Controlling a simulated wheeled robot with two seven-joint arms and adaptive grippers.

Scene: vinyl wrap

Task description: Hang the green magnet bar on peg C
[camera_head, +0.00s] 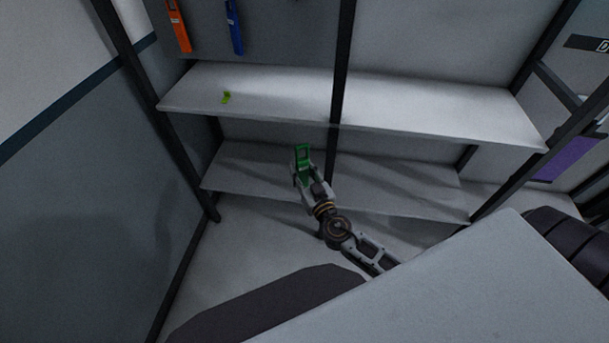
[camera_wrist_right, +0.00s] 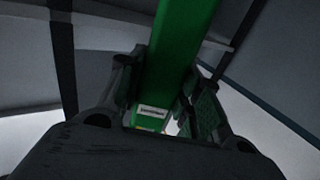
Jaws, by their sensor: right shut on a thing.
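My right gripper (camera_head: 304,180) is shut on the green magnet bar (camera_head: 303,153) and holds it up in front of the shelf unit. In the right wrist view the green bar (camera_wrist_right: 178,55) runs between the two fingers (camera_wrist_right: 160,100), with a small pale label near its lower end. An orange bar (camera_head: 179,25) and a blue bar (camera_head: 235,27) hang on the back panel at the upper left. Their pegs are too small or out of frame, so I cannot tell which is peg C. My left gripper is not in view.
A white upper shelf (camera_head: 400,110) bears a small yellow-green object (camera_head: 227,97) near its left end. A lower shelf (camera_head: 400,185) lies below it. Dark upright posts (camera_head: 342,70) stand at the unit's middle and sides. A pale surface (camera_head: 480,290) fills the lower right.

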